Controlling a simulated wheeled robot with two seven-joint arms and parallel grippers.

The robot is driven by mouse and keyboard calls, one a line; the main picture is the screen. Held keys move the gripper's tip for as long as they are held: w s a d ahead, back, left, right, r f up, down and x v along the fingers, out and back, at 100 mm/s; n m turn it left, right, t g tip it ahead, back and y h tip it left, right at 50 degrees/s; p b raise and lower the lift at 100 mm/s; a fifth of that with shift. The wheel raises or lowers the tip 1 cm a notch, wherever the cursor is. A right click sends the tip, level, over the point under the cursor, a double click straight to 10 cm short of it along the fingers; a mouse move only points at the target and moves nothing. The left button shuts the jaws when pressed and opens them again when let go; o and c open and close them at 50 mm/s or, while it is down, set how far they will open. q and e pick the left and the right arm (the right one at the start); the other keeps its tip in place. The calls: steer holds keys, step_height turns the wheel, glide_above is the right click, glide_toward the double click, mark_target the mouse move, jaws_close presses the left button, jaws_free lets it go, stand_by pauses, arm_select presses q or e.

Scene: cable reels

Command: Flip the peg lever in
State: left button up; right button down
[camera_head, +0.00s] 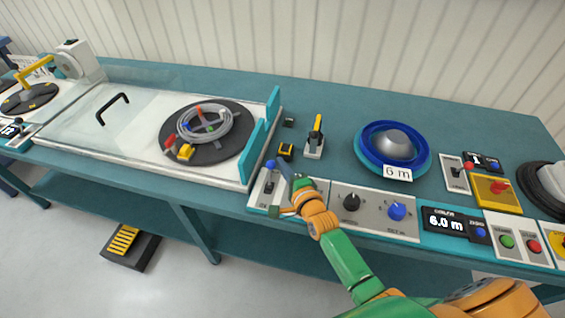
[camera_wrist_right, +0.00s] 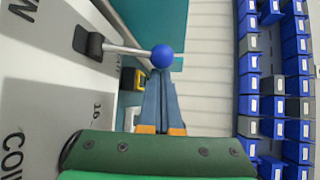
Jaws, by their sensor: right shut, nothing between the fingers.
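A lever with a blue ball knob (camera_head: 270,165) stands on a light panel at the table's front edge; I cannot read its label well enough to be sure it is the peg lever. In the right wrist view, its blue ball (camera_wrist_right: 162,56) sits on a metal rod from a dark base. My right gripper (camera_head: 284,168) is shut and empty, just right of the knob. In the wrist view, its fingertips (camera_wrist_right: 161,75) lie right at the ball, touching or almost so; I cannot tell which. My left gripper is not in view.
A clear-covered bay holds a dark turntable (camera_head: 235,147) with a grey cable coil, left of a teal upright. A yellow-handled lever (camera_head: 317,128) stands behind my right gripper. A blue reel (camera_head: 420,160) and a knob panel (camera_head: 374,223) lie to the right.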

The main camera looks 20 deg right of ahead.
steer(key=shift+f, duration=0.15)
steer(key=shift+s+a+b, duration=0.1)
steer(key=shift+s+b, duration=0.05)
steer(key=shift+b, duration=0.35)
steer(key=shift+s+n+t+b, duration=0.1)
steer(key=shift+n+t+b, duration=0.2)
steer(key=shift+t, duration=0.1)
